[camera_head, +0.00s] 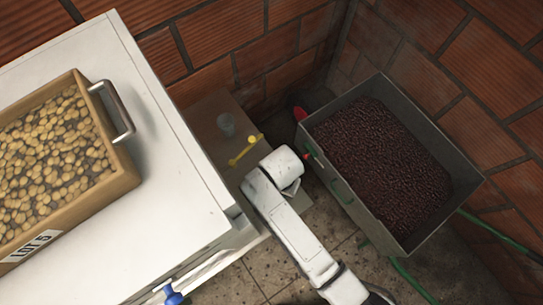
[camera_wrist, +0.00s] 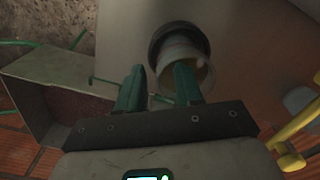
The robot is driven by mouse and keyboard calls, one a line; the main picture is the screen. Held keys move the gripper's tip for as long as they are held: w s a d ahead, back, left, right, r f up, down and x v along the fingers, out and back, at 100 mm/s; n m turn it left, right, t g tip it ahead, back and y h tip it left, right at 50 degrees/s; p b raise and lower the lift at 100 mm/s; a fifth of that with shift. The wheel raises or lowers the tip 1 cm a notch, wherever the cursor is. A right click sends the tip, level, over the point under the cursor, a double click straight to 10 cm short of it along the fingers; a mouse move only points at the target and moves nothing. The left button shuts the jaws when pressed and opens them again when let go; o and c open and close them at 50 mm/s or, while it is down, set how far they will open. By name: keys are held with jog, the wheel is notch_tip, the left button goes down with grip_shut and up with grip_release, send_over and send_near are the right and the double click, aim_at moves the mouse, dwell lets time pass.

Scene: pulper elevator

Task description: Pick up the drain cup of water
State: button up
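In the wrist view a pale, translucent cup-like piece (camera_wrist: 182,52) sits against a dark round ring on a grey-beige panel. My gripper (camera_wrist: 158,85) has two green fingers, apart with a gap between them. The right finger overlaps the lower part of the pale piece; I cannot tell whether it touches. The left finger is left of it, and nothing is clearly held.
A yellow lever (camera_head: 243,150) also shows at the wrist view's right edge (camera_wrist: 298,138). A metal bin of dark red cherries (camera_head: 385,165) stands right. A white counter (camera_head: 165,200) carries a wooden tray of beans (camera_head: 122,178). Brick walls close off the corner.

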jog(key=shift+f, duration=0.35)
jog(key=shift+c, duration=0.2)
grip_shut()
